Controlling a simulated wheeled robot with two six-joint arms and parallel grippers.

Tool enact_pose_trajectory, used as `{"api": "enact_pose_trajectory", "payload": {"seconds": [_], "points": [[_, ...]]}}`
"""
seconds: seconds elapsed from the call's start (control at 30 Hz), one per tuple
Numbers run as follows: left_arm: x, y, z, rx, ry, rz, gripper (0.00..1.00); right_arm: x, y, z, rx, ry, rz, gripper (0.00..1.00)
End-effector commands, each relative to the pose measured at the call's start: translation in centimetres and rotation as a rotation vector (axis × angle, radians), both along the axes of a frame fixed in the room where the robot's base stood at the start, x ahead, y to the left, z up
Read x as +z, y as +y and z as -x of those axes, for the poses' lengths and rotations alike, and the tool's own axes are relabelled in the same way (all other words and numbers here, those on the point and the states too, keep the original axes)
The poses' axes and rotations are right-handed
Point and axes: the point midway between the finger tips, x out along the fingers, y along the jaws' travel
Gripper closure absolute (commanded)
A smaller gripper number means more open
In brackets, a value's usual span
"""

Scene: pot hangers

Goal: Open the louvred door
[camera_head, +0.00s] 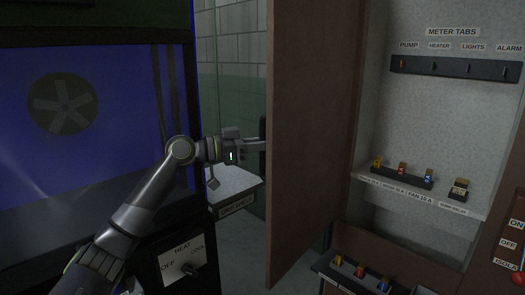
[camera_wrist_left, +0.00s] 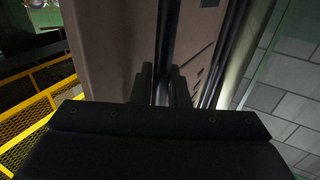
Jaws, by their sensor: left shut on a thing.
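The brown door (camera_head: 312,130) stands swung open in the head view, its plain inner face toward me. In the left wrist view, its outer face (camera_wrist_left: 112,40) shows a few dark slots (camera_wrist_left: 203,72) and a dark upright bar handle (camera_wrist_left: 170,35). My left gripper (camera_head: 258,146) reaches behind the door's left edge in the head view. In the left wrist view, its fingers (camera_wrist_left: 162,88) are shut on the bar handle. The fingertips are partly hidden by the door in the head view. My right gripper is not in view.
The open cabinet (camera_head: 440,120) shows a METER TABS rail (camera_head: 455,69) and a shelf with several coloured fuses (camera_head: 402,175). A fan-and-heat unit (camera_head: 90,120) stands left. A grey labelled box (camera_head: 235,190) sits behind my gripper. Yellow mesh (camera_wrist_left: 40,105) shows in the wrist view.

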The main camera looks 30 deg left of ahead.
Motion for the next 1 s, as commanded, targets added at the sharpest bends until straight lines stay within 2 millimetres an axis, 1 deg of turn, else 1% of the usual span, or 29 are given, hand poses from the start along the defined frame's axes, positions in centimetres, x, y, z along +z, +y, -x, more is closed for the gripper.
{"api": "enact_pose_trajectory", "payload": {"seconds": [0.37,0.4,0.5,0.8,0.87,1.0], "points": [[0.1,0.1,-0.1,0.001,0.0,0.001,1.0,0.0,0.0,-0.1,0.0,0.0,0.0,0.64],[0.1,0.1,-0.1,0.001,0.0,0.001,0.8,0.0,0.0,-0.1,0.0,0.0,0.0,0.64],[0.0,0.0,-0.1,0.001,0.0,0.001,0.67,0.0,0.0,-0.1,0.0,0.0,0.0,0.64],[0.0,0.1,0.0,0.001,0.001,-0.001,0.67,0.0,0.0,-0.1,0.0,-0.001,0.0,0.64],[-0.1,0.3,0.2,0.002,0.0,-0.001,0.67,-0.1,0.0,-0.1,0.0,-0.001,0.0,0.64],[-0.2,1.2,1.1,0.003,0.002,-0.004,0.67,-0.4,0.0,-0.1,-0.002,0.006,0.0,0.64]]}}
